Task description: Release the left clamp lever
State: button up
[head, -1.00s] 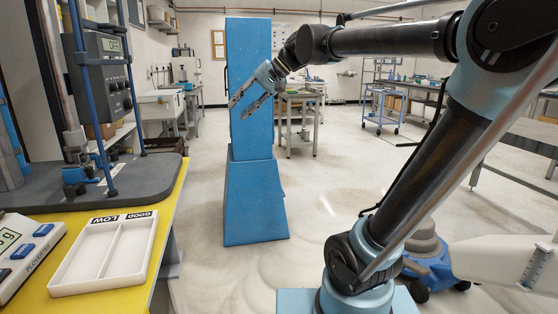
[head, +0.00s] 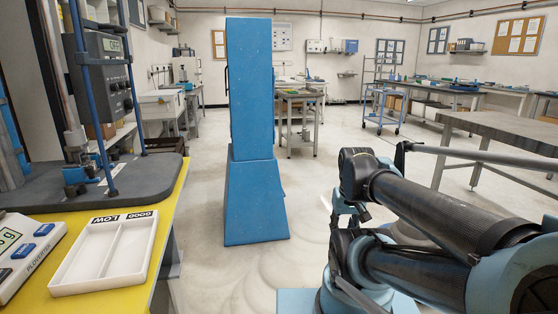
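The test stand (head: 118,130) with blue posts and a grey gauge box (head: 103,72) stands on the dark base plate (head: 145,178) at the left. A small grey and blue clamp fixture (head: 76,172) sits low between its posts. I cannot make out which part of it is the left clamp lever. My arm is folded at the lower right, well away from the stand. Light blue parts of my gripper (head: 341,207) seem to show below the wrist. Its fingers are hidden or too unclear to tell open from shut.
A white two-part tray (head: 104,287) marked LOW and GOOD and a scale (head: 22,250) lie on the yellow bench (head: 168,225). A tall blue pillar (head: 252,125) stands between the bench and my arm. A metal table (head: 500,133) stands at the right. Floor around the pillar is clear.

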aim_at(80, 188)
jog(key=u, duration=1.7)
